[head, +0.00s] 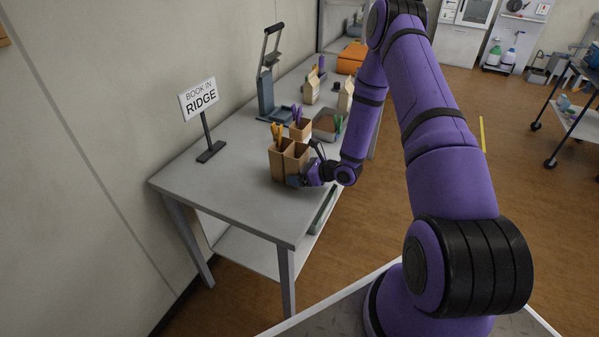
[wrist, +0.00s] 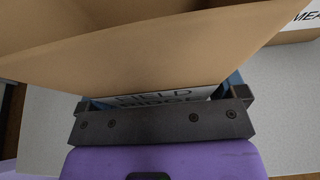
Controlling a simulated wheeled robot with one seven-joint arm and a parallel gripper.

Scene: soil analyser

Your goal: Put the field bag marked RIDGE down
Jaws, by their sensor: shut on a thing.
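The field bag marked RIDGE (wrist: 150,62) is an open-topped tan paper bag with a white label, partly hidden by the jaws, reading FIELD and RIDGE. It fills the upper wrist view. In the head view, the tan bag (head: 278,164) is upright at the near part of the grey table. My gripper (head: 297,181) is shut on its lower front; in the wrist view the gripper (wrist: 165,100) has blue fingers on either side of the label. I cannot tell whether the bag's base touches the tabletop.
A sign reading BOOK IN RIDGE (head: 201,99) stands on the table (head: 235,200) to the left, with clear tabletop before it. Another tan bag (head: 300,130) stands just behind. A blue-grey lever press (head: 266,92) and a tray (head: 325,125) stand farther back. A second labelled bag (wrist: 290,28) shows at upper right.

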